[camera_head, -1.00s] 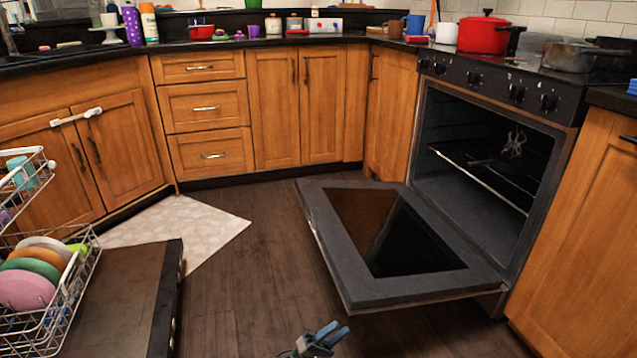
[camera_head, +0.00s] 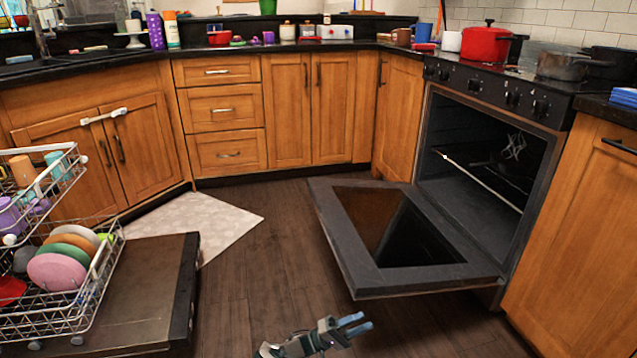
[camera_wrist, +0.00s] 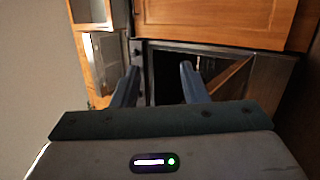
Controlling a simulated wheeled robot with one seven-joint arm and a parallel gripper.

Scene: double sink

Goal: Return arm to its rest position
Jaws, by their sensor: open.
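My gripper (camera_head: 354,325) is at the bottom of the head view, above the dark wood floor. Its two blue-grey fingers are apart, with nothing between them. In the wrist view the two fingers of my gripper (camera_wrist: 157,85) also stand apart and empty. The gripper is in front of the lowered oven door (camera_head: 352,277) and apart from it. Part of my forearm shows behind the gripper; the rest of the arm is out of view.
The oven (camera_head: 476,199) stands open at the right, its door low over the floor. The open dishwasher door (camera_head: 145,280) and a rack (camera_head: 100,270) with plates and cups are at the left. A pale mat (camera_head: 212,222) lies on the floor. Bare floor is between the two doors.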

